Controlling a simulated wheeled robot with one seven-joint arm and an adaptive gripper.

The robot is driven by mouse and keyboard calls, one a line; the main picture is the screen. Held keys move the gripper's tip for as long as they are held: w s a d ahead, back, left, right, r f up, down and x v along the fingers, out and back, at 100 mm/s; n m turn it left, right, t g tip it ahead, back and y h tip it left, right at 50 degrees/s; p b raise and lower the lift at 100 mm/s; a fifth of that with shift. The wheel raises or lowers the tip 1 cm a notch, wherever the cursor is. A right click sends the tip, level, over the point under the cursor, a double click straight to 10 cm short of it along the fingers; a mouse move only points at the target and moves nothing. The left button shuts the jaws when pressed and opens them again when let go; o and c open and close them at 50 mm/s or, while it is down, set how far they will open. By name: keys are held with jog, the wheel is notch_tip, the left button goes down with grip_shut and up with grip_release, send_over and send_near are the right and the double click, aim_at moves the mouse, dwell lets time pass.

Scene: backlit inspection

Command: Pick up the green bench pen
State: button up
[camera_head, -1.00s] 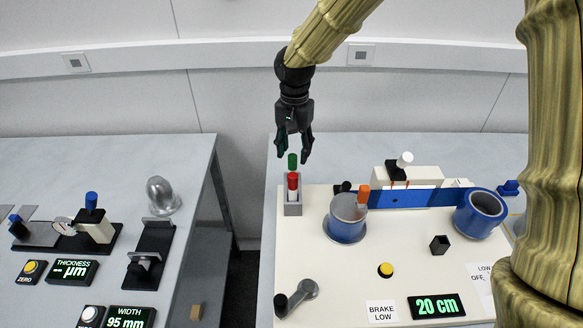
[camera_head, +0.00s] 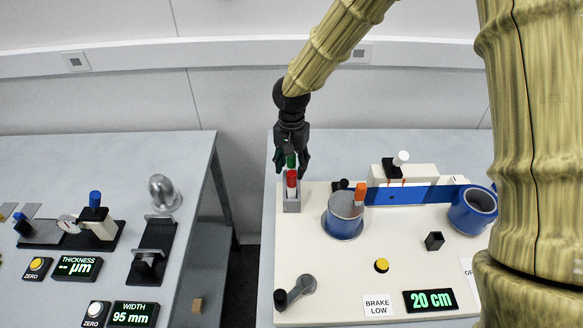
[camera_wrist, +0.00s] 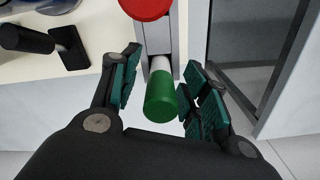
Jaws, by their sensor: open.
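My gripper (camera_head: 292,168) is open and lowered around the green pen's cap from above. In the wrist view the green cap (camera_wrist: 161,97) lies between the two teal-padded fingers of my gripper (camera_wrist: 160,95), with a gap visible on each side. The red cap (camera_wrist: 146,8) is just beyond them, at the top of the wrist view.
A blue strip (camera_head: 415,195) runs to a second blue roller (camera_head: 472,210). A gap separates this bench from the left bench (camera_head: 60,180).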

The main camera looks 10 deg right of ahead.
jog(key=c, duration=1)
jog(key=shift+o, duration=0.2)
jog(key=shift+r+b, duration=1.25)
jog(key=shift+r, duration=3.75)
jog(key=shift+c, duration=0.3)
jog(key=o, duration=0.3)
jog(key=shift+c, duration=1.4)
